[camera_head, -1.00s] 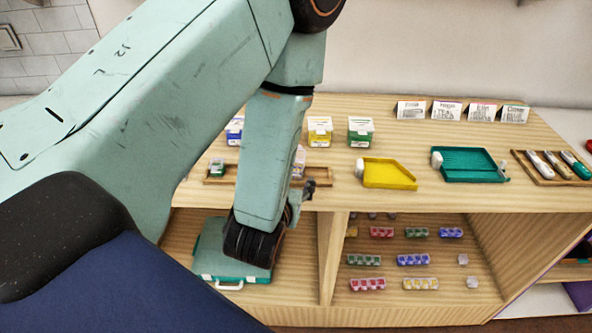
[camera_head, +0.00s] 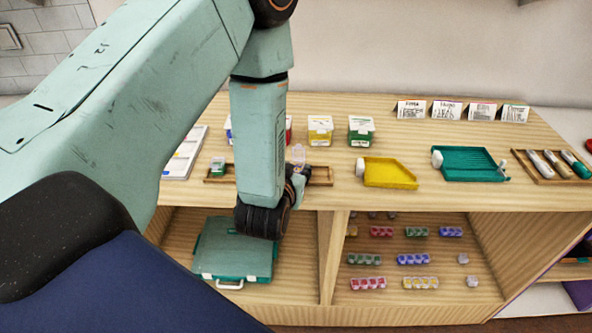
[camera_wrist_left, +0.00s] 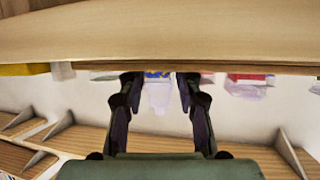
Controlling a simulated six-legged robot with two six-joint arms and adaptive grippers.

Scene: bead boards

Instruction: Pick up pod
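A small clear pod (camera_head: 298,154) with a pinkish tint stands at the narrow wooden tray (camera_head: 321,175) on the counter. A second pod (camera_head: 218,167) with green contents stands farther left in that tray. My left gripper (camera_head: 300,174) is just in front of the clear pod, at the tray's front edge, and partly hides it. In the left wrist view, which shows the counter upside down, the two fingers (camera_wrist_left: 158,80) are apart, with a pale translucent object (camera_wrist_left: 158,97) showing between them; contact is not visible. My right gripper is not in view.
Yellow (camera_head: 320,130) and green (camera_head: 361,130) boxes stand behind the tray. A yellow tray (camera_head: 388,173) and a teal tray (camera_head: 468,164) lie to the right. Below the counter, a teal case (camera_head: 234,250) and several coloured bead strips (camera_head: 413,259) sit in shelf bays.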

